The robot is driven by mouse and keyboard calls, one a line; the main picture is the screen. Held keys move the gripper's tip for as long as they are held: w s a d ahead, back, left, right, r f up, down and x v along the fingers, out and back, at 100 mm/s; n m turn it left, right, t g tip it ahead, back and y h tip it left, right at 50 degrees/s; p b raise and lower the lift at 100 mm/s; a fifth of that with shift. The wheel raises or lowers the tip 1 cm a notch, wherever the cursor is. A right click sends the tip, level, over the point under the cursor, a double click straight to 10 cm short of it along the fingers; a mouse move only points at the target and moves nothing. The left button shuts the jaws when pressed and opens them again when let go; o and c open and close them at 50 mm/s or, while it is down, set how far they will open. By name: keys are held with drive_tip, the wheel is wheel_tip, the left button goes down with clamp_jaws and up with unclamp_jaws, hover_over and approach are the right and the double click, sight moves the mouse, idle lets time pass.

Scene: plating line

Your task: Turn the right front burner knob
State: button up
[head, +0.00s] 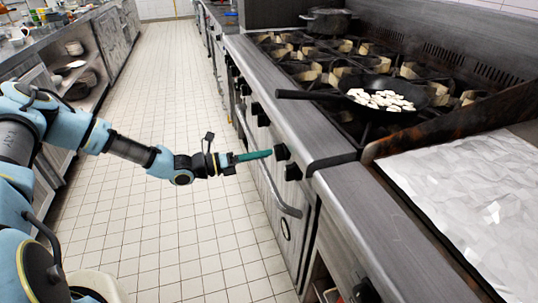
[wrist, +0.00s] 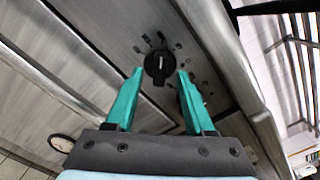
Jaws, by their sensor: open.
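A black round knob (head: 282,152) is on the stove's front panel, close to the tips of my gripper (head: 270,153). In the wrist view the same dark knob (wrist: 158,64) sits between and just ahead of the teal fingertips of my gripper (wrist: 159,72), with its pointer ridge running up and down. The fingers are open, and I cannot tell whether they touch the knob. A second knob (head: 293,172) is just right of it; in the wrist view it is partly hidden behind the right finger. Nothing shows which knob belongs to the right front burner.
More knobs (head: 264,120) line the panel to the left. An oven handle (head: 274,190) runs below. A frying pan (head: 409,88) with pale pieces stands on the stove, its handle reaching toward the front edge. A pot (head: 328,20) stands behind. The tiled aisle (head: 165,220) is clear.

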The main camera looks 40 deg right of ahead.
drive_tip(key=b+v, duration=0.1)
drive_tip(key=v, duration=0.7)
